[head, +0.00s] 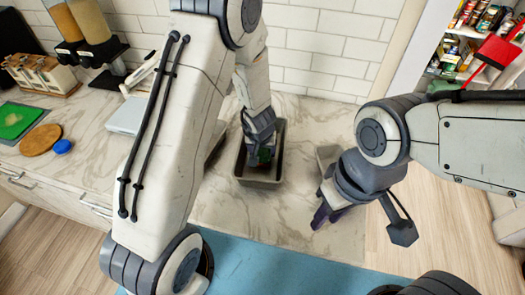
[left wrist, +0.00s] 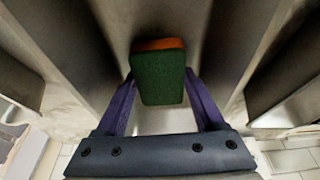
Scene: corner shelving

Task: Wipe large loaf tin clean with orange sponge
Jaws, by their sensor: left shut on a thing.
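The large loaf tin (head: 258,183) is a grey, deep rectangular tin in the middle of the counter in the head view. My left gripper (head: 263,152) reaches down into it. The left wrist view shows the purple fingers of my left gripper (left wrist: 161,82) shut on the orange sponge (left wrist: 158,45), one finger on each side. The sponge's green face is towards the camera, with orange at its far edge. The tin's walls rise around it; contact with the floor cannot be told. My right gripper (head: 328,207) hangs over the counter right of the tin, its opening unclear.
A smaller grey tin (head: 327,153) stands right of the large one, partly behind my right gripper. A green board (head: 17,119) and round wooden board (head: 41,139) lie far left. Counter in front is clear.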

